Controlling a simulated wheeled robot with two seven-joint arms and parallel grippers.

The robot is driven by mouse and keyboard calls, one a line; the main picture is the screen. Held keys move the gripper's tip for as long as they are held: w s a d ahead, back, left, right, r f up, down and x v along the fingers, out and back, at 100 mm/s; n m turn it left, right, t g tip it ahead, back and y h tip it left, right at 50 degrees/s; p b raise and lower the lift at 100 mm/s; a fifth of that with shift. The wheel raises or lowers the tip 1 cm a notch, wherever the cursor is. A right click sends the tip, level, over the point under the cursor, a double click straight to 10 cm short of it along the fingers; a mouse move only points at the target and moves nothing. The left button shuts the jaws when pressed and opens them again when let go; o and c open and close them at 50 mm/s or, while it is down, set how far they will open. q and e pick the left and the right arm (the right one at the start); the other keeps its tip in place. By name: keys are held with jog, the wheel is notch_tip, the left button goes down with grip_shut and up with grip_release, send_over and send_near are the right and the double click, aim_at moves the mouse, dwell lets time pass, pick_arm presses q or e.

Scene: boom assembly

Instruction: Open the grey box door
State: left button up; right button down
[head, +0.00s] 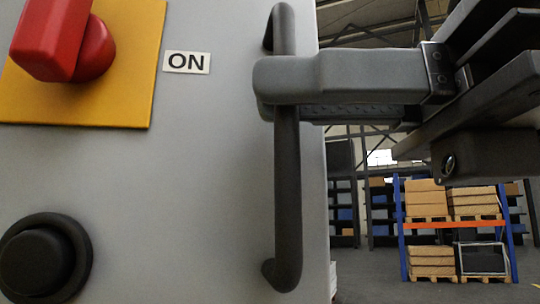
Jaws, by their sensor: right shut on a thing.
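The grey box door (190,180) fills the left and middle of the head view, and its right edge shows. A dark vertical bar handle (287,200) is fixed near that edge. My right gripper (268,92) comes in from the right and is shut on the handle's upper part, one finger in front and the other partly hidden behind. I cannot tell any gap between the door and its frame. My left gripper is not in view.
A red rotary switch (45,40) on a yellow plate (135,70) is at upper left, beside an "ON" label (187,62). A black round knob (38,258) is at lower left. Shelving with boxes (425,195) stands far behind at right.

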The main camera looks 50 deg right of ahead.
jog(key=shift+s+a, duration=1.6)
jog(key=shift+a, duration=0.25)
jog(key=c, duration=1.8)
grip_release()
jog(key=o, duration=0.3)
jog(key=shift+w+a, duration=0.15)
jog(key=b+v, duration=0.1)
jog(key=v, duration=1.5)
jog(key=shift+b, duration=0.3)
